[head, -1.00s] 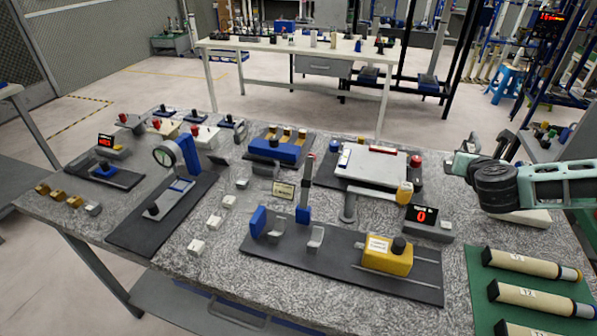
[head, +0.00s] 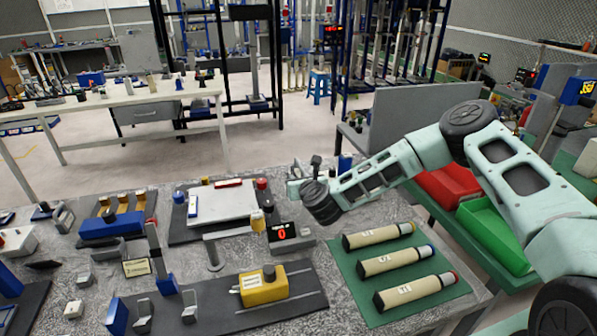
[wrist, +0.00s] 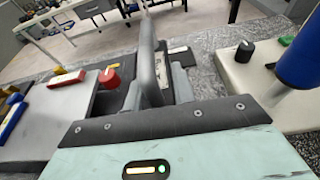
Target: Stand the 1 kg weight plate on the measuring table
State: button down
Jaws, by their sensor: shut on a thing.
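My gripper (head: 302,181) is above the back right part of the grey speckled bench. In the wrist view it (wrist: 152,85) is shut on a thin, dark grey, upright piece with a rounded top (wrist: 148,62). I take this to be the weight plate, seen edge-on; no 1 kg mark is readable. A flat pale plate on a dark base (head: 222,204), with red and blue-white strips along it, lies left of my gripper and may be the measuring table. It also shows at the left in the wrist view (wrist: 55,108). The held piece is apart from it.
A red knob (head: 262,184) stands beside the pale plate. A display reading 0 (head: 281,232) is below my gripper. Several labelled cylinders lie on a green mat (head: 350,285). A pale base (wrist: 250,88) with a dark knob and a blue post (wrist: 302,55) stands at right.

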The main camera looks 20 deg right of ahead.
notch_tip(320, 180, down, 3)
jog(key=shift+f+p, duration=0.15)
jog(key=shift+p, duration=0.3)
jog(key=shift+f+b, duration=0.7)
jog(key=shift+b, duration=0.1)
jog(key=c, duration=1.2)
grip_release()
jog(key=shift+o, duration=0.2)
jog(key=shift+r+p, duration=0.3)
jog(key=shift+p, duration=0.15)
jog(key=v, duration=0.4)
jog(key=b+v, duration=0.1)
jog(key=v, duration=0.3)
jog(key=b+v, duration=0.1)
jog(key=v, duration=0.3)
jog(key=shift+r, duration=0.3)
jog(key=shift+s+f, duration=0.1)
